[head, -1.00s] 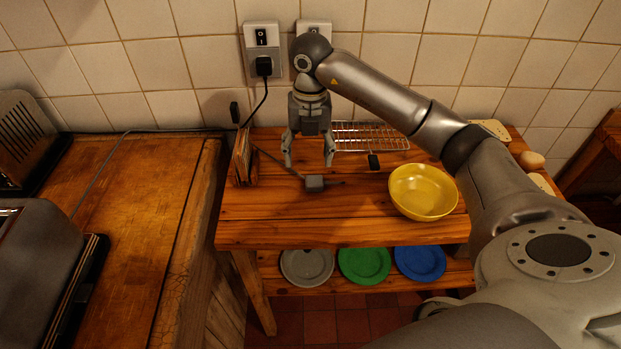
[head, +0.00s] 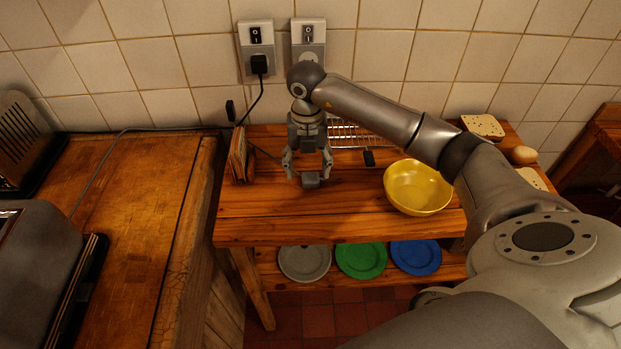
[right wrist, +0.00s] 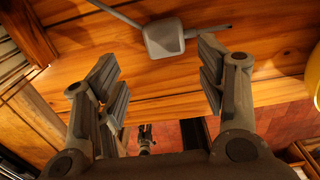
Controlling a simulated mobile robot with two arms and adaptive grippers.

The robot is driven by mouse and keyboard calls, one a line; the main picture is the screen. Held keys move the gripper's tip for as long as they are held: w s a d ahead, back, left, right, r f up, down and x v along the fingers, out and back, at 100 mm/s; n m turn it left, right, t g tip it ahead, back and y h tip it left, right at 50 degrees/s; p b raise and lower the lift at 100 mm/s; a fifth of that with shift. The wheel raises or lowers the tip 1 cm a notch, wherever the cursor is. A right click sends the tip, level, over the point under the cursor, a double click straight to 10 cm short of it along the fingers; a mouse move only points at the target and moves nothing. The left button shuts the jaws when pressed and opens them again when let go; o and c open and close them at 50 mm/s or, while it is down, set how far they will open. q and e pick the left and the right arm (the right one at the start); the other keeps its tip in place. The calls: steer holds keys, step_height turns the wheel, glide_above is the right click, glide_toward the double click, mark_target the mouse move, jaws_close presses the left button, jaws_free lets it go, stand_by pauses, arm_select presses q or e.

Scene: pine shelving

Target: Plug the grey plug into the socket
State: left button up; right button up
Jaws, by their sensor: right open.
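The grey plug (head: 310,180) lies on the wooden shelf top with its cord running off to the left. In the right wrist view the plug (right wrist: 164,38) is a small grey block with its cord on one side and a thin prong end on the other. My right gripper (head: 307,170) is open and points down over the plug. In the right wrist view the open fingers (right wrist: 160,75) are apart, and the plug is just beyond their tips. Two wall sockets are above the shelf: the left socket (head: 254,40) holds a black plug (head: 260,65), the right socket (head: 309,55) is partly hidden by my arm.
A yellow bowl (head: 417,187) stands right of the gripper. A wire rack (head: 355,134) and a small black block (head: 369,158) lie behind. An upright wooden holder (head: 240,155) stands at the left. Bread (head: 483,126) and an egg (head: 523,154) are at the right.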

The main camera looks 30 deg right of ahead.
mark_target(311, 180)
steer(key=shift+f+p, duration=0.3)
steer(key=f, duration=0.1)
steer(key=f+p, duration=0.1)
steer(key=f, duration=0.1)
steer(key=shift+s+d+f, duration=0.2)
steer(key=shift+d, duration=0.15)
steer(key=shift+f+p, duration=0.3)
steer(key=shift+f, duration=0.3)
steer(key=shift+c, duration=0.3)
steer(key=c, duration=1)
